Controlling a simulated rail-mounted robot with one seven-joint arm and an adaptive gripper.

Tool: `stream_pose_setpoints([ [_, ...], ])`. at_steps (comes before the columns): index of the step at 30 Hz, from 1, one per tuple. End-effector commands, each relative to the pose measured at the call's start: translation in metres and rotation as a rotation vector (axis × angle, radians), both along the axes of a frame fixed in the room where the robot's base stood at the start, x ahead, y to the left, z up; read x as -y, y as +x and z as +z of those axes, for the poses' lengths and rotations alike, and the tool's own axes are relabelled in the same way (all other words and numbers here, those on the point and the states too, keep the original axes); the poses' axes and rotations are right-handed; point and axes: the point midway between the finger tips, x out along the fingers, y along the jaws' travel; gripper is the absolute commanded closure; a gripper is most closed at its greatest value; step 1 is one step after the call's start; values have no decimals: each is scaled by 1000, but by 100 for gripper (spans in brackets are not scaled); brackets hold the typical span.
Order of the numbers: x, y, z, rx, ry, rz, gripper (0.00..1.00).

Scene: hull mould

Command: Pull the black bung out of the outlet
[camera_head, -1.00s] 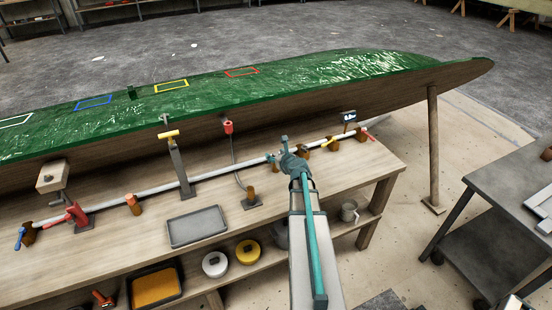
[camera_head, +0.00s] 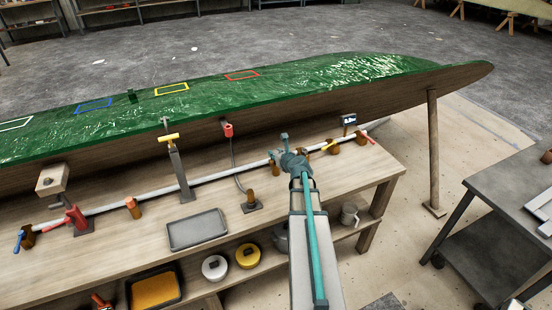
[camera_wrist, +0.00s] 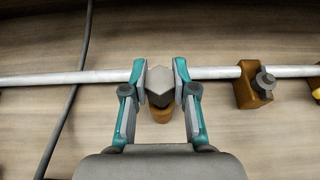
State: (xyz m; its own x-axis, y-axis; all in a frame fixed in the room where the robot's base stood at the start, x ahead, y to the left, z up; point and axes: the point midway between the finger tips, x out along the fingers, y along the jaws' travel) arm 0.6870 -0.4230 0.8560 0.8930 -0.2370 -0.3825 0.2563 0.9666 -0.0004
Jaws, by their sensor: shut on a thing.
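My gripper (camera_wrist: 160,80) is shut on the black bung (camera_wrist: 159,86), which looks like a dark grey six-sided block between the two teal fingers in the wrist view. The bung is over the line of the pale pipe (camera_wrist: 60,79), with an orange-brown fitting (camera_wrist: 162,115) just below it in the picture. From above I cannot tell whether the bung is still seated in the outlet; the outlet itself is hidden. In the head view my gripper (camera_head: 280,148) is over the right part of the pipe (camera_head: 215,177), and the bung cannot be made out there.
The pipe runs along the wooden bench (camera_head: 110,240), with valves and several brown fittings on it. A green hull mould (camera_head: 300,75) overhangs the back. A grey tray (camera_head: 197,229) and a post with a yellow handle (camera_head: 180,170) are left of my arm. A dark cable (camera_wrist: 72,90) crosses the pipe.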

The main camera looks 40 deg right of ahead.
Motion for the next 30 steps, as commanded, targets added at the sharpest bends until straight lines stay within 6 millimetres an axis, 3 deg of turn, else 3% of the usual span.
stream_pose_setpoints([
  [10,-25,-48,67,2,-3,0,97],
  [17,-48,-94,88,1,-1,-1,97],
  [30,-56,-109,107,1,7,9,97],
])
